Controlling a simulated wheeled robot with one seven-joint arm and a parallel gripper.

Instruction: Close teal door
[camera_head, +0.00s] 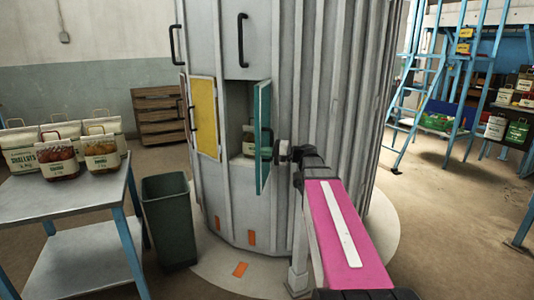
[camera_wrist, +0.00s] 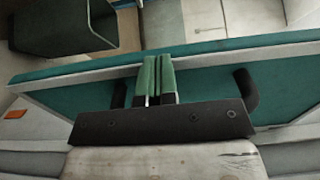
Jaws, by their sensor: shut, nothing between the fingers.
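The teal door (camera_head: 262,137) stands swung open, edge-on to the head view, at the right side of a compartment in the round grey metal cabinet (camera_head: 241,92). In the wrist view the teal door (camera_wrist: 215,85) spans the picture, with a black handle (camera_wrist: 245,91) on its face. My gripper (camera_head: 282,153) is at the right of the door, on its handle side. In the wrist view my gripper (camera_wrist: 158,72) has its green fingertips together, empty, close against the door's face. I cannot tell whether they touch it.
A yellow door (camera_head: 204,117) sits left of the open compartment. A dark green bin (camera_head: 168,218) and a metal table (camera_head: 70,207) with several sacks stand at the left. A blue ladder (camera_head: 415,95) and shelves are at the right. The floor at the right front is clear.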

